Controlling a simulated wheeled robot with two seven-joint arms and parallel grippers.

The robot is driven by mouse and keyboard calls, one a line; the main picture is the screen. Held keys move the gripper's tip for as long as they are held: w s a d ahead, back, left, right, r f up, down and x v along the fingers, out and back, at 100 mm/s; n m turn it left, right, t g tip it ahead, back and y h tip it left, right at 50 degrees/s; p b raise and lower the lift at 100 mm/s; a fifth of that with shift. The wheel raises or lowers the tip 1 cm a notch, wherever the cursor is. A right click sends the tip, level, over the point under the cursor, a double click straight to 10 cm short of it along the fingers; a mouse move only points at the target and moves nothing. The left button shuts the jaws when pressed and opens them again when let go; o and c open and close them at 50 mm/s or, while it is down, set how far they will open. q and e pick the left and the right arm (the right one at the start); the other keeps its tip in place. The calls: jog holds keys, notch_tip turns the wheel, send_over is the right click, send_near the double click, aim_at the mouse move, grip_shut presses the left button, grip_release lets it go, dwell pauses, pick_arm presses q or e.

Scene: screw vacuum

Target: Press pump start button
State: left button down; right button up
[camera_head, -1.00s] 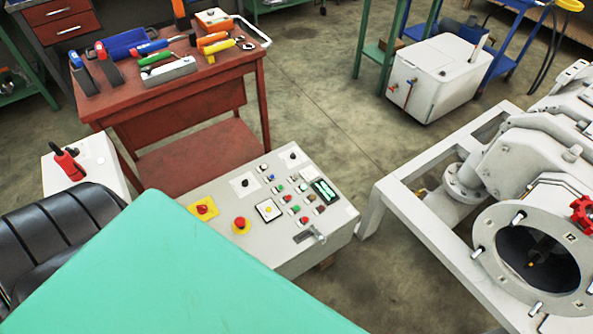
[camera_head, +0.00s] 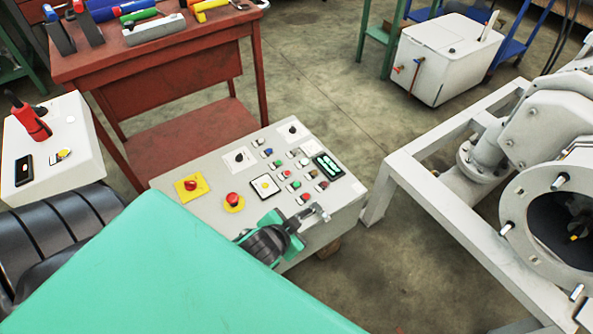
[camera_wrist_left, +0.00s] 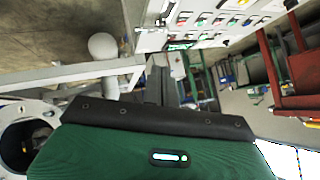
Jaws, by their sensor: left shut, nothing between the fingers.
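The grey control panel (camera_head: 215,210) stands in the middle of the head view. It carries several small green, red, blue and white buttons (camera_head: 297,186), a lit green display (camera_head: 327,165) and red stop knobs on yellow plates. I cannot read which button is the pump start. My right gripper is not in view.
A red workbench (camera_head: 180,68) with tools stands behind the panel. A white machine on a frame (camera_head: 415,185) stands at the right. A white box with a red-handled item (camera_head: 70,150) is at the left. Bare floor (camera_head: 320,75) lies behind the panel.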

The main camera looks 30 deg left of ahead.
pick_arm(q)
jog(key=w+r+m+t+h, duration=0.4)
jog(key=w+m, duration=0.4)
jog(key=m, duration=0.1)
jog(key=w+r+m+t+h, duration=0.3)
jog(key=w+r+m+h, duration=0.1)
jog(key=w+m, duration=0.45)
jog(key=w+a+f+m+g+y, duration=0.1)
jog(key=w+a+f+m+g, duration=0.1)
jog(key=a+f+m+g, duration=0.7)
jog(key=a+f+m, duration=0.1)
jog(key=a+m, duration=0.3)
jog(key=shift+a+f+g, duration=0.2)
jog(key=shift+f+g, duration=0.05)
jog(key=shift+g, duration=0.15)
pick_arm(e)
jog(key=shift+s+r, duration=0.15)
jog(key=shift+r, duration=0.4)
pick_arm(q)
jog(key=shift+m, duration=0.25)
